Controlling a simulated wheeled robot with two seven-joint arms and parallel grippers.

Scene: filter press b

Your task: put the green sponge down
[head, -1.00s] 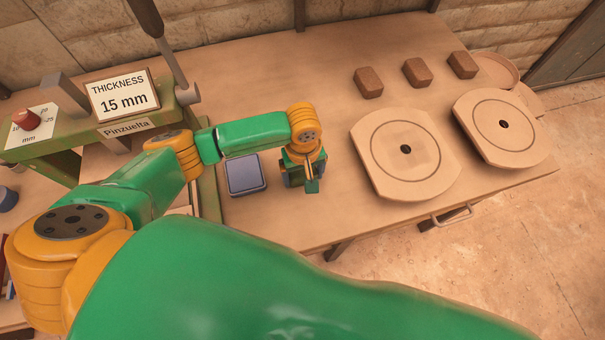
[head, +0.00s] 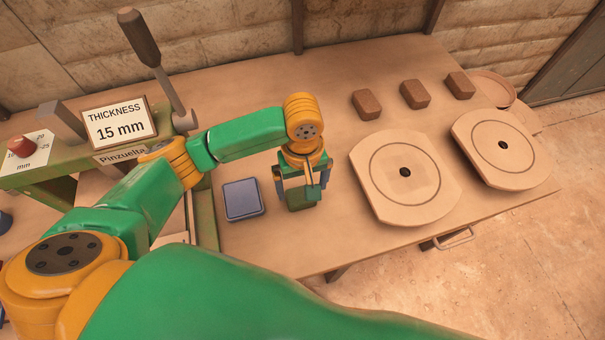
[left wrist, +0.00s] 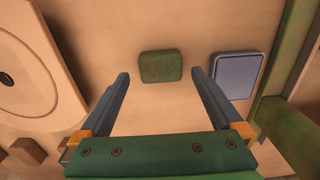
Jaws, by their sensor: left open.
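The green sponge (left wrist: 161,66) lies on the tabletop in the left wrist view, in line with the gap between my fingertips. In the head view the sponge (head: 301,201) shows as a green block under my left gripper, partly hidden by it. My left gripper (head: 302,187) points down over it with its fingers apart. In the left wrist view the gripper (left wrist: 160,73) has one blue finger on each side of the sponge, with a gap on both sides. My right gripper is not in view.
A blue-grey square pad (head: 243,199) lies just left of the sponge. Two pale round-holed plates (head: 378,178) (head: 480,140) lie to the right, with three brown blocks (head: 415,95) behind them. A green frame with a thickness sign (head: 116,121) and lever stands left. Table behind the gripper is clear.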

